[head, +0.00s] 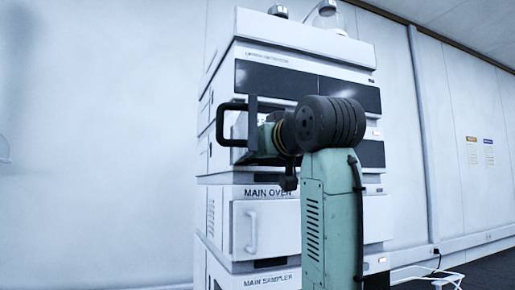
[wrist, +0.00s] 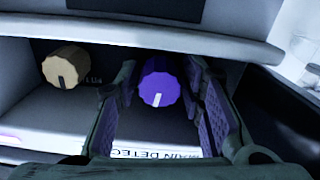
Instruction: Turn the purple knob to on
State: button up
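In the wrist view the purple knob (wrist: 160,82) is a faceted round knob with a white pointer mark at its lower middle, pointing nearly straight down. It sits in a recessed panel of the stack. My gripper (wrist: 160,95) is open, with one finger to the left and one to the right of the knob. The purple ribbed pad of the right finger shows beside it; whether either finger touches the knob I cannot tell. In the head view my arm hides the knob and most of the gripper.
A tan knob (wrist: 66,66) with a dark pointer is left of the purple one. A light ledge (wrist: 150,35) overhangs both knobs. A label partly reading "MAIN DETEC" (wrist: 155,154) lies below. The stack's main oven (head: 265,225) has a handle at its left.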

grip_shut()
jog(key=m, duration=0.4)
jog(key=shift+m, duration=0.3)
jog(key=shift+o, duration=0.2)
grip_release()
jog(key=v, duration=1.2)
dwell(0.3)
